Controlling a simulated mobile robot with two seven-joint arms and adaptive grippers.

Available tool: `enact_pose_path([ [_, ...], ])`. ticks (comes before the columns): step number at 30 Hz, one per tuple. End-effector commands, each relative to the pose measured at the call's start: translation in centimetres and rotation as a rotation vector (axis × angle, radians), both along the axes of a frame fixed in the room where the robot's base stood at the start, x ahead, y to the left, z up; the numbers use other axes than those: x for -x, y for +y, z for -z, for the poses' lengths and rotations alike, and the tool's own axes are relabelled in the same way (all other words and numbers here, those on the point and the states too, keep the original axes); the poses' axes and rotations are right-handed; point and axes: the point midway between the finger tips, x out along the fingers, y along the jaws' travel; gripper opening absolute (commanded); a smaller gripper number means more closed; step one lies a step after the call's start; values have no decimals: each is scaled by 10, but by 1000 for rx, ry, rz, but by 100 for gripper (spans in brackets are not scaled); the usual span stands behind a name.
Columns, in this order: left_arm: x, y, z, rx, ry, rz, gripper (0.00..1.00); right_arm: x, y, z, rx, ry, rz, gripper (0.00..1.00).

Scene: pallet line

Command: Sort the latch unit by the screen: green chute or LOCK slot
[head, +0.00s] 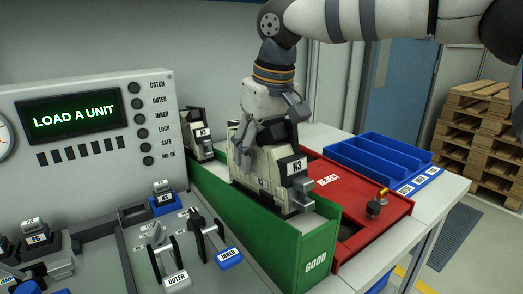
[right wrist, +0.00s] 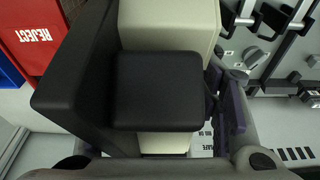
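The latch unit (head: 285,180), beige and dark grey with an N3 label, is upright at the green GOOD chute (head: 316,262) in the head view. Its lower part is over or inside the chute; I cannot tell whether it rests on the floor. My right gripper (head: 262,140) reaches down from above with its fingers around the unit's upper part and looks shut on it. In the right wrist view the unit's dark block (right wrist: 155,90) fills the middle, and one finger shows at its right. The screen (head: 73,116) reads LOAD A UNIT. My left gripper is not in view.
Another unit (head: 198,130) stands at the chute's far end. The red REJECT bin (head: 335,182) and blue trays (head: 385,165) lie right of it. OUTER and INNER levers (head: 228,257) stand left of the chute. More labelled units (head: 38,243) are at the lower left.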

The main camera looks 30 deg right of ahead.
Motion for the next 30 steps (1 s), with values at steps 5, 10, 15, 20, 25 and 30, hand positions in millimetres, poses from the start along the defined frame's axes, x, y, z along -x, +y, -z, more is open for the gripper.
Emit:
enact_pose_path([
  [5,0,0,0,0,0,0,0,0,0,0,0,0,0,66],
  [10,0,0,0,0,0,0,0,1,0,-3,2,1,0,66],
  [15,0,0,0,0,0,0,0,8,-1,-41,2,-5,3,66],
  [20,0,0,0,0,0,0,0,18,-3,-83,1,-5,2,66],
  [25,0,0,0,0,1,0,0,25,-3,-111,0,-2,1,66],
  [30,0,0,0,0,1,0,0,27,-3,-117,0,0,0,66],
])
